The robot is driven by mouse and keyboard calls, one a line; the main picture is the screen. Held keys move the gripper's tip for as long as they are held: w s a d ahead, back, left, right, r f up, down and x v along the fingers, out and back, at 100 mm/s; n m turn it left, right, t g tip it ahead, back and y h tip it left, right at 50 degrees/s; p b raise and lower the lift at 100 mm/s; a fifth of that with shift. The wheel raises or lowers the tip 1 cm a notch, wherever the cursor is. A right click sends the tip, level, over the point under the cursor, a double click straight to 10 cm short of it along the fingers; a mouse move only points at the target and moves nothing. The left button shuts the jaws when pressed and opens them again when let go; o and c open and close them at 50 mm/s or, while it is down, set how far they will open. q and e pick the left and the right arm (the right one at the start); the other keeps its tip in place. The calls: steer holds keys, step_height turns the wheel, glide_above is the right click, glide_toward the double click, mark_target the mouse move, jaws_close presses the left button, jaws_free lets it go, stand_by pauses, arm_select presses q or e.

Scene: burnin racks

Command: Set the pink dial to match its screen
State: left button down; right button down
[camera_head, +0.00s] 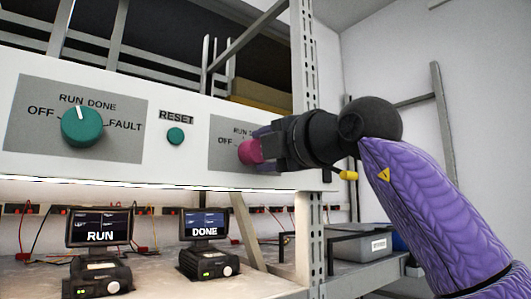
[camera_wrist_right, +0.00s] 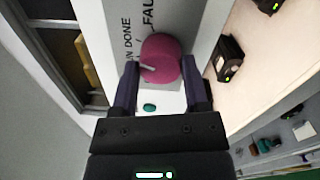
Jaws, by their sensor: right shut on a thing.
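The pink dial (camera_head: 249,152) is on the right-hand panel plate of the white panel and is partly covered by my right gripper (camera_head: 268,147). In the right wrist view the pink dial (camera_wrist_right: 165,48) sits between the two fingers of my right gripper (camera_wrist_right: 160,66), which is shut on it. Its white mark points left in that view, toward the RUN DONE lettering; I cannot tell which word exactly. The screen (camera_head: 204,224) below the pink dial reads DONE. In the head view, OFF shows left of the dial and FAULT is hidden. My left gripper is not in view.
A green dial (camera_head: 82,127) is at the left, its mark near RUN, above a screen (camera_head: 98,227) reading RUN. A green RESET button (camera_head: 175,136) sits between the dials. A perforated rack post (camera_head: 308,250) stands at the right, with a grey bin (camera_head: 360,245) beyond it.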

steer(key=shift+r, duration=0.1)
stand_by(0.3)
steer(key=shift+c, duration=0.5)
jaws_free()
steer(key=shift+d, duration=0.1)
steer(key=b+v, duration=0.5)
steer(key=v, duration=0.5)
steer(key=shift+b, duration=0.3)
